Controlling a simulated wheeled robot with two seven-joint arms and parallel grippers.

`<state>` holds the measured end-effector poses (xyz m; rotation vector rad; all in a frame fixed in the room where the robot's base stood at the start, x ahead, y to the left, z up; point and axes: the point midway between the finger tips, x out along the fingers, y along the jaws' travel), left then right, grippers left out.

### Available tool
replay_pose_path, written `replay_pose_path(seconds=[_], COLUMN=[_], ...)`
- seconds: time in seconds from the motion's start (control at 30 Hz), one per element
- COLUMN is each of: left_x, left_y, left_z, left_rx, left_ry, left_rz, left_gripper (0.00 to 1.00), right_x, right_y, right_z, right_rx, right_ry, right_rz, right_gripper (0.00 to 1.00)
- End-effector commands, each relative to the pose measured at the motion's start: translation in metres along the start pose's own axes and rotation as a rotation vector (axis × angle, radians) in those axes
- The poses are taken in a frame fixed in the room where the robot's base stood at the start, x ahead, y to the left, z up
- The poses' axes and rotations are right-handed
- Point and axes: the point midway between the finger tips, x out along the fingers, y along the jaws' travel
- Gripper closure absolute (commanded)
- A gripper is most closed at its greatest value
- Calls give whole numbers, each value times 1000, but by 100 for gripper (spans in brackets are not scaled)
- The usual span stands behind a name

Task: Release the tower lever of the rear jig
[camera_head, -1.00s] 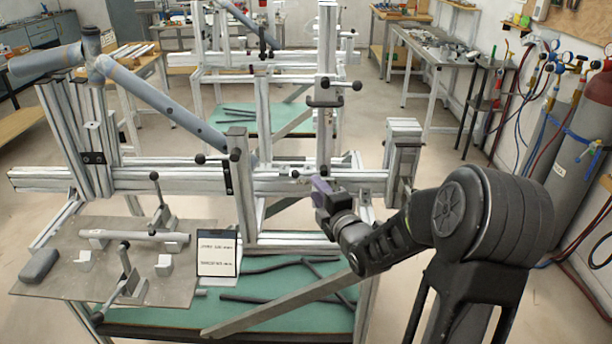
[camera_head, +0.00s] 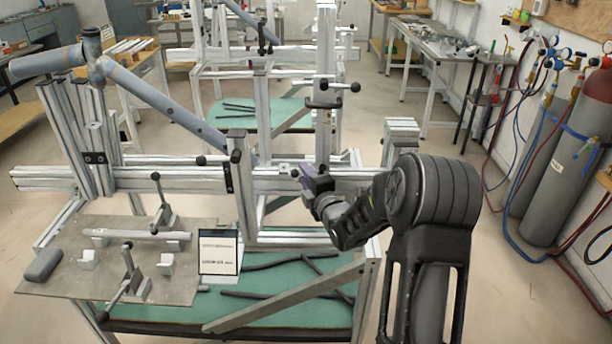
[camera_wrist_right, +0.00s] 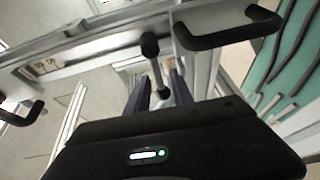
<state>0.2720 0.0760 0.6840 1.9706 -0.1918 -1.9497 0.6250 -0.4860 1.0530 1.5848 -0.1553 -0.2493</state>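The upright metal tower (camera_head: 325,135) stands on the long horizontal rail of the frame jig (camera_head: 180,180). A black-knobbed lever (camera_head: 296,173) sits low near the tower's foot. A second knobbed lever (camera_head: 354,87) sticks out to the right higher on the tower. My right gripper (camera_head: 306,180) is at the low lever. In the right wrist view the gripper's two dark fingers (camera_wrist_right: 160,88) are apart, with the metal shaft and black knob of a lever (camera_wrist_right: 150,46) showing between and beyond them. Contact cannot be told. My left gripper is not in view.
A black U-shaped handle (camera_wrist_right: 230,38) is close to the fingers in the wrist view. A grey tube (camera_head: 160,105) slopes across the jig. A plate with levers (camera_head: 70,282) and a small sign (camera_head: 218,252) stand in front. Another jig (camera_head: 265,58) stands behind.

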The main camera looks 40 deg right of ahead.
Motion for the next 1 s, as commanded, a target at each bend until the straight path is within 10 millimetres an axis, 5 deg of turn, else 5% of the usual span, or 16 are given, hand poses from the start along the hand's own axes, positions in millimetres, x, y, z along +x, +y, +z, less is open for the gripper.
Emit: replay_pose_path(seconds=[0.3, 1.0], left_x=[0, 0], left_y=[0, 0], left_z=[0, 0], left_rx=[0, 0], left_ry=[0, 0], left_rz=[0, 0], left_gripper=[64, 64], right_x=[0, 0], right_y=[0, 0], right_z=[0, 0], right_rx=[0, 0], right_ry=[0, 1], right_rz=[0, -1], right_gripper=[99, 100])
